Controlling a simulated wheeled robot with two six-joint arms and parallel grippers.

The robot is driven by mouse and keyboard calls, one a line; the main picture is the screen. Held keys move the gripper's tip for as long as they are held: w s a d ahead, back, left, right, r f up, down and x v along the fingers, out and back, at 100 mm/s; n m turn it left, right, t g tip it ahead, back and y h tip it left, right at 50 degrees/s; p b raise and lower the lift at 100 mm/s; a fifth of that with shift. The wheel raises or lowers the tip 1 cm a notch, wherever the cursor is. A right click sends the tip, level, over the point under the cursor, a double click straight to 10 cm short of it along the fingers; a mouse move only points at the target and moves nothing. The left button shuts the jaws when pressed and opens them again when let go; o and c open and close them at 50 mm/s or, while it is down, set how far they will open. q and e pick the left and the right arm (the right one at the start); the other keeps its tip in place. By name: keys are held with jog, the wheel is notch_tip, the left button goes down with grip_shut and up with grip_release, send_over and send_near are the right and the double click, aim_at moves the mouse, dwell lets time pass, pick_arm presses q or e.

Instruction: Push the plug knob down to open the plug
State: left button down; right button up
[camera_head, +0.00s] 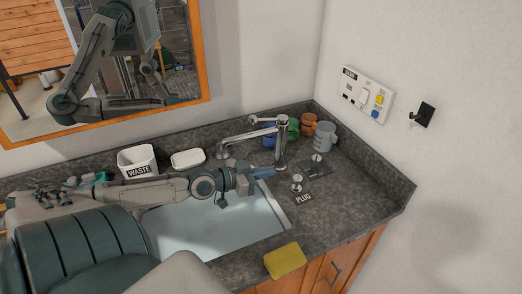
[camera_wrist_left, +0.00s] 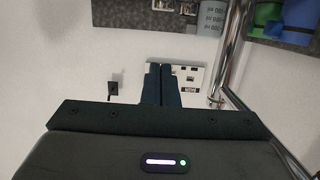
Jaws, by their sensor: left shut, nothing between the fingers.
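The plug knob (camera_head: 296,178) is a small round metal knob standing on the counter, right of the sink and just behind a label reading PLUG (camera_head: 303,198). My left gripper (camera_head: 270,172) reaches over the sink from the left. Its fingers are shut and empty, pointing right, a little left of the knob with a small gap in the picture. The left wrist view shows the two fingers (camera_wrist_left: 158,84) closed side by side. I cannot tell their exact height over the counter. The sink (camera_head: 210,235) holds pale water, partly hidden by my arm. My right gripper does not show directly.
A chrome faucet (camera_head: 282,145) stands close behind the gripper. A yellow sponge (camera_head: 286,261) lies at the front edge. A waste cup (camera_head: 137,162) and white dish (camera_head: 188,159) stand behind my arm.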

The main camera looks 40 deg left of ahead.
pick_arm(q)
jog(key=shift+s+a+r, duration=0.1)
jog(key=shift+s+a, duration=0.15)
jog(key=shift+s, duration=0.35)
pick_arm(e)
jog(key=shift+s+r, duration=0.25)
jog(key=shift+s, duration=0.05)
